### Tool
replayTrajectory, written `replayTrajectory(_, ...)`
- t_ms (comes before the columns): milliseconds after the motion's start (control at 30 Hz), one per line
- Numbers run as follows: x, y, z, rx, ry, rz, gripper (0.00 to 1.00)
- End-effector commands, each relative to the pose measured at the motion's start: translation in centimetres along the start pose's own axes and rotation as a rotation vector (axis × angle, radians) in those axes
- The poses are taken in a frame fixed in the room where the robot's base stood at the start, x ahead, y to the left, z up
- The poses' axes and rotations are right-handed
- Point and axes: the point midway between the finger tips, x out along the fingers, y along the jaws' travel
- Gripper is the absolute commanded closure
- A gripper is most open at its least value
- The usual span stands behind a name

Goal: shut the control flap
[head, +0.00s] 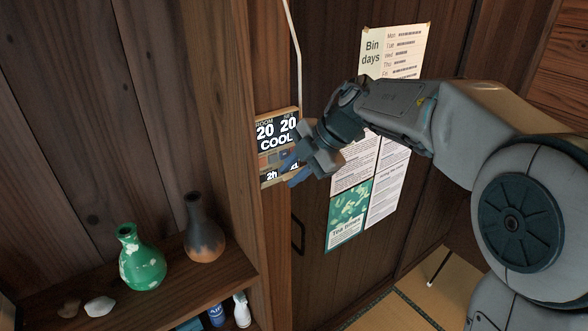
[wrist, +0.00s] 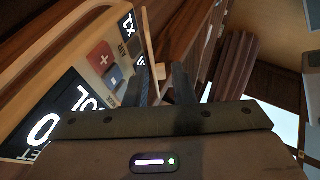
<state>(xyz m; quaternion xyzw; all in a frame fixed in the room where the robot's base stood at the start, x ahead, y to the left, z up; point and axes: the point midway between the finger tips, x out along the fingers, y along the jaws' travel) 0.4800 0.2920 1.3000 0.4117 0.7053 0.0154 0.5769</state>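The control unit (head: 277,132) is a tan-framed box on the wooden post, with a dark display reading ROOM 20, SET 20 and COOL. In the wrist view its tan frame (wrist: 60,47) stands close on the left, and a red plus button (wrist: 104,58) and a blue button (wrist: 115,77) show uncovered. Contact with the unit cannot be told.
A white cable (head: 297,50) runs up from the unit. Posters (head: 350,215) hang on the dark panel behind my arm. A green vase (head: 141,262) and a dark vase (head: 204,235) stand on a shelf (head: 185,286) at lower left.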

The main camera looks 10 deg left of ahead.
Motion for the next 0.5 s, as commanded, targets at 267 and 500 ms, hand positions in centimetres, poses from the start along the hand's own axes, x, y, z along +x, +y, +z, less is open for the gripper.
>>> replayTrajectory(267, -0.1, 0.1, 0.0, -0.001, -0.002, 0.005, 0.68)
replayTrajectory(500, -2.2, 0.2, 0.1, -0.002, -0.006, 0.009, 0.68)
